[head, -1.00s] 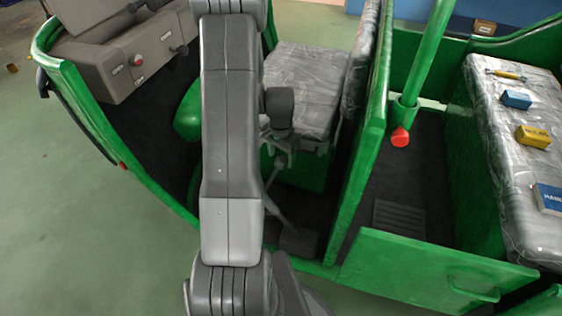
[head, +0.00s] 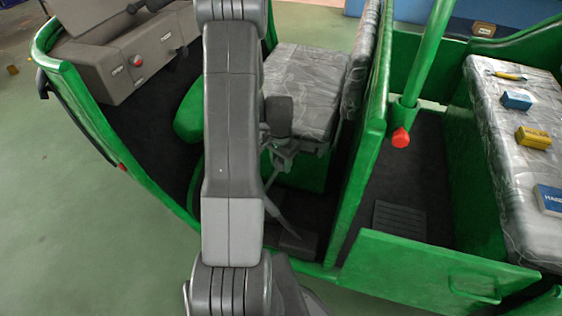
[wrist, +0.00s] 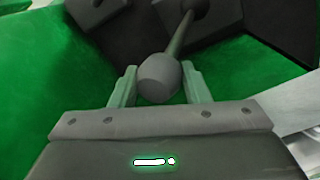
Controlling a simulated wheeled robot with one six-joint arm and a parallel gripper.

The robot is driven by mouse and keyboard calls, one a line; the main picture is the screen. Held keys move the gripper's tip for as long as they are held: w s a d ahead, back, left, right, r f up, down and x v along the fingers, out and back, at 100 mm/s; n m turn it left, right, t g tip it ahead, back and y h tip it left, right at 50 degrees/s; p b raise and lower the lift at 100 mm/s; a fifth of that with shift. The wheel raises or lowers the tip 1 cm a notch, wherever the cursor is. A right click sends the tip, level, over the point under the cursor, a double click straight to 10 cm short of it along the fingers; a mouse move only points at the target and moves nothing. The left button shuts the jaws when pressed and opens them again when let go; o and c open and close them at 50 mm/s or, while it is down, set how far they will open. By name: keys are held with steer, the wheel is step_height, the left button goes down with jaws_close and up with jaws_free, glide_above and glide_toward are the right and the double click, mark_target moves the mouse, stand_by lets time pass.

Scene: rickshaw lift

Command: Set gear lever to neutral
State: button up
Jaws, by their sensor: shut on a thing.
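The gear lever has a rounded grey knob (wrist: 160,78) on a thin rod (wrist: 182,32) in the wrist view. My gripper (wrist: 159,72) is shut on the knob, with one pale finger on each side of it. In the head view my gripper (head: 273,164) is low in front of the driver's seat. The lever's rod (head: 280,211) slants from there down to a dark base (head: 299,240) on the cab floor. The knob is hard to make out in the head view, and my arm hides part of the cab left of it.
The patterned driver's seat (head: 305,85) is just behind my gripper. A green partition (head: 367,160) stands to the right. A grey dashboard (head: 130,55) is at left. The rear bench (head: 525,170) holds a hammer (head: 508,76) and several small boxes.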

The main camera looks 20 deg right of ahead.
steer(key=w+a+r+g+h+b, duration=0.1)
steer(key=w+a+g+h, duration=0.1)
steer(key=w+a, duration=0.4)
steer(key=shift+a+r+h, duration=0.3)
steer(key=shift+a+h, duration=0.3)
steer(key=shift+a, duration=0.6)
steer(key=shift+w, duration=0.1)
steer(key=o, duration=1.4)
steer(key=shift+r, duration=0.15)
steer(key=v, duration=0.4)
steer(key=p+v, duration=0.1)
steer(key=v, duration=0.8)
steer(key=shift+w+r+p, duration=0.25)
steer(key=shift+w+p, duration=0.1)
steer(key=shift+f, duration=0.15)
